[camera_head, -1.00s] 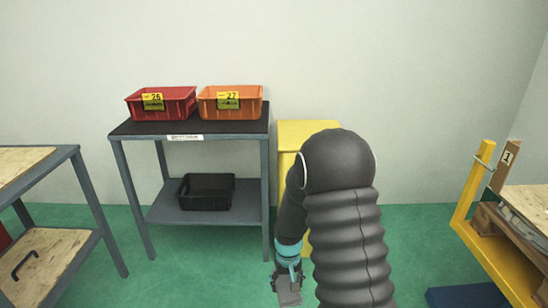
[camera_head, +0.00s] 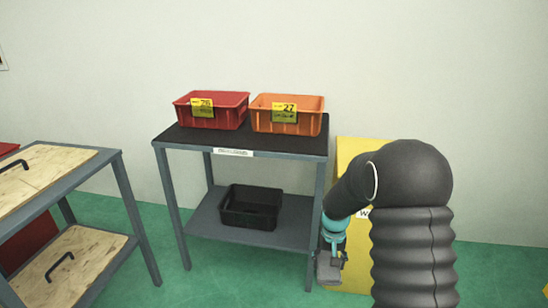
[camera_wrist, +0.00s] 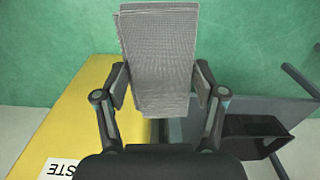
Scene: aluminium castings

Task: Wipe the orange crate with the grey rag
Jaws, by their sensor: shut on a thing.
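The orange crate (camera_head: 287,114) stands on the black top of a grey metal table, with a yellow label reading 27 on its front. My gripper (camera_head: 329,268) hangs low in front of the table's right leg, below the tabletop and well apart from the crate. In the wrist view my gripper (camera_wrist: 160,88) is shut on the grey rag (camera_wrist: 158,50), a folded woven cloth held between both fingers. The rag also shows small and grey in the head view (camera_head: 328,271). The orange crate is not visible in the wrist view.
A red crate (camera_head: 211,110) labelled 26 stands just left of the orange one. A black bin (camera_head: 251,207) sits on the table's lower shelf; it also shows in the wrist view (camera_wrist: 255,135). A yellow bin (camera_head: 353,160) stands right of the table. A wood-topped cart (camera_head: 68,163) is at left.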

